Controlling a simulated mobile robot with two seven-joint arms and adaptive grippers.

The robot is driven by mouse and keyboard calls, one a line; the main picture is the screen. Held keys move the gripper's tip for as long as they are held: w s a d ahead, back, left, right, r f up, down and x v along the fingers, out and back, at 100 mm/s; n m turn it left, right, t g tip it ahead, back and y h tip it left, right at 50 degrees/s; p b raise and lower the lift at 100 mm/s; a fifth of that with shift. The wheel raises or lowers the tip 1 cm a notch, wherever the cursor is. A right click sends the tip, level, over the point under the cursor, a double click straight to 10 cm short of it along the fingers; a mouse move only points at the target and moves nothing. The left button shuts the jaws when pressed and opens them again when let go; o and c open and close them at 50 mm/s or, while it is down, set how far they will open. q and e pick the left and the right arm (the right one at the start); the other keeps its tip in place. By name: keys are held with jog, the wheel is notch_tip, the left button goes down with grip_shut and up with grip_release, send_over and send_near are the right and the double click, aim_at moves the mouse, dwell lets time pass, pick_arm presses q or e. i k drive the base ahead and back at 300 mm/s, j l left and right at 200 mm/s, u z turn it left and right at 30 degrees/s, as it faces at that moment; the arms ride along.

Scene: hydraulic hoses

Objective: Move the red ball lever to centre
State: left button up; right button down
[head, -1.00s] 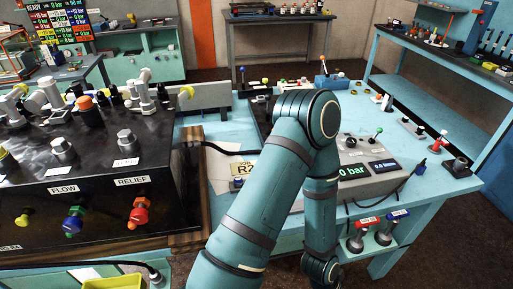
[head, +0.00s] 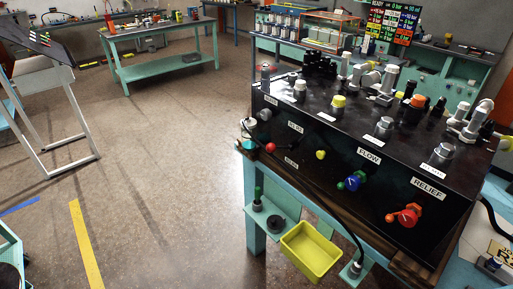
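A small red ball (head: 270,147) sticks out low at the left end of the black console's (head: 345,190) front face. I cannot tell whether it is the lever of the task, or how it is set. A yellow ball (head: 320,154) sits to its right. Further right are a blue knob (head: 351,183) under the FLOW label and a red knob (head: 405,216) under the RELIEF label. Neither of my grippers is in view.
The console stands on a light blue bench. A yellow bin (head: 311,252) hangs below its front edge. A green table (head: 160,49) stands at the back. The floor (head: 170,150) left of the console is open, with a yellow stripe (head: 86,245).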

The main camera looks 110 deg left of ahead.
aim_at(271, 147)
jog(key=u, duration=3.55)
